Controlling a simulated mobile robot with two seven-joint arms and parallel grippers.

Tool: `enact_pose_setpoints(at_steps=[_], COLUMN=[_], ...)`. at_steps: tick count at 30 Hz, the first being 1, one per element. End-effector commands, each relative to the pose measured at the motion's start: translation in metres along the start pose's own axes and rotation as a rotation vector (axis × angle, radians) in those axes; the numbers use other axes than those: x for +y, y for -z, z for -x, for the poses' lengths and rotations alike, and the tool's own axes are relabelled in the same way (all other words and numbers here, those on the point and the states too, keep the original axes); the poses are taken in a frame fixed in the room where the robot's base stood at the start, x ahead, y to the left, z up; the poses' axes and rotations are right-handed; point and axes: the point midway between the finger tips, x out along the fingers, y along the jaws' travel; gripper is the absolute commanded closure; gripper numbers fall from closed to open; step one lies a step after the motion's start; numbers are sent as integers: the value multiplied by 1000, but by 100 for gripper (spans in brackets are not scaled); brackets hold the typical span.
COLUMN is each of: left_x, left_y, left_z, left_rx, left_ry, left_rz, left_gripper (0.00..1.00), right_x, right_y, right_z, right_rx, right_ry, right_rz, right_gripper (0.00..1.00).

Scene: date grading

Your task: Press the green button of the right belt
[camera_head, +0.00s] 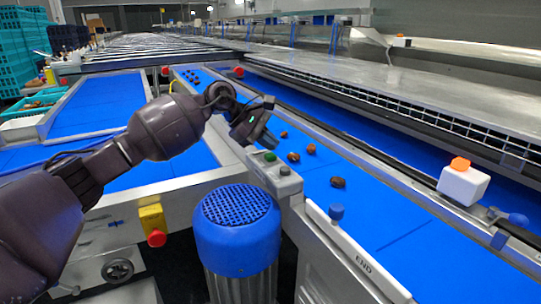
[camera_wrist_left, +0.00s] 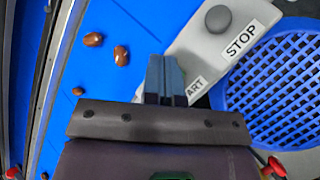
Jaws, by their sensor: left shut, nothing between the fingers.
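The green button (camera_head: 270,157) sits on a grey control box (camera_head: 276,178) at the near side of the right belt (camera_head: 385,205). A grey button (camera_head: 284,170) is beside it; in the left wrist view that grey button (camera_wrist_left: 218,19) is by the STOP label, and a partly covered label reads "ART". My left gripper (camera_head: 266,143) is shut and empty, its tips just above and behind the green button in the head view. In the left wrist view the shut fingers (camera_wrist_left: 165,72) hide the green button, so I cannot tell whether they touch it. My right gripper is not in view.
A blue motor with a grille (camera_head: 237,215) stands just in front of the control box. Several dates (camera_head: 337,182) lie on the right belt. A yellow box with a red button (camera_head: 152,218) is at left, a white box with an orange button (camera_head: 463,185) at right.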

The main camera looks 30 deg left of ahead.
Motion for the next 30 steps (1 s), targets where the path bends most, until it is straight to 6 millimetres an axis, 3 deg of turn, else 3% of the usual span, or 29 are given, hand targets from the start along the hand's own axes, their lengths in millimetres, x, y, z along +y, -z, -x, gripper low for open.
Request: enact_pose_setpoints(at_steps=[30], left_x=[-5], left_y=[5], left_z=[-7], left_rx=[0], left_ry=[1], left_rz=[0], left_gripper=[100], right_x=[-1], right_y=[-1], right_z=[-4], right_rx=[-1], right_ry=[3], right_rz=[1], right_gripper=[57])
